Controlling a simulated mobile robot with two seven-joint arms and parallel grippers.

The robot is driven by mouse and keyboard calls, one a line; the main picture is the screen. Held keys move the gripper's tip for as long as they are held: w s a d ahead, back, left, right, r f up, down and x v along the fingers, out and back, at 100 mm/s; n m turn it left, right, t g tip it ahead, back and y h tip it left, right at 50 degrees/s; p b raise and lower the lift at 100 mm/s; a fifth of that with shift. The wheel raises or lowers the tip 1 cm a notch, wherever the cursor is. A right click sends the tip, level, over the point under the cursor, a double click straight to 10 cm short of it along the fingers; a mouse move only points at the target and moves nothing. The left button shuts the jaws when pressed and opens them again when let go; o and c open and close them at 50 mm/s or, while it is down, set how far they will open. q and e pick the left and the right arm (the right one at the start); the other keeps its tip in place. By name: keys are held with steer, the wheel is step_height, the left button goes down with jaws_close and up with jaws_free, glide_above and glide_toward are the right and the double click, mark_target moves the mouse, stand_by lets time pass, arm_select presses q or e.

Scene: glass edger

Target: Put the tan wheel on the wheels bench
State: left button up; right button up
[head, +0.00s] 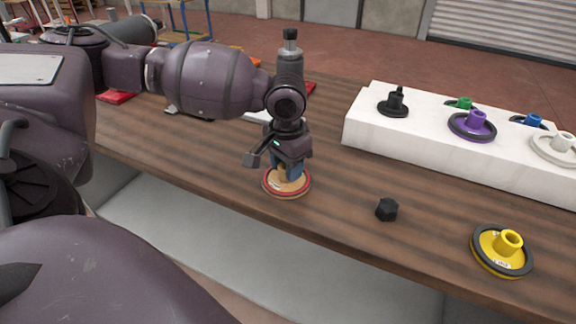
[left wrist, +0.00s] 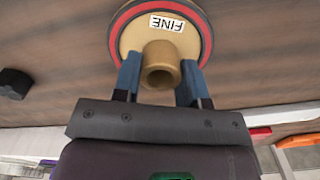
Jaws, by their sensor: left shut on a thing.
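The tan wheel (head: 286,184) has a red rim and lies flat on or just above the brown wooden bench (head: 345,222), near its front edge. In the left wrist view the tan wheel (left wrist: 140,37) carries a label reading FINE and has a raised tan hub. My left gripper (head: 288,168) points down over the wheel. In the left wrist view its blue fingers (left wrist: 160,80) are shut on the hub from both sides. Whether the wheel touches the bench is hard to tell. My right gripper is in neither view.
A yellow wheel (head: 502,250) and a black hexagonal piece (head: 387,209) lie to the right on the bench. A white block (head: 420,142) behind them holds several wheels, including a black one (head: 394,104) and a purple one (head: 472,126). Bench between is clear.

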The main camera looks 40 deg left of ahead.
arm_select(q)
steer(key=o, duration=1.2)
steer(key=shift+r, duration=0.1)
step_height(320, 180, up, 12)
steer(key=p, duration=0.3)
steer(key=shift+s, duration=0.1)
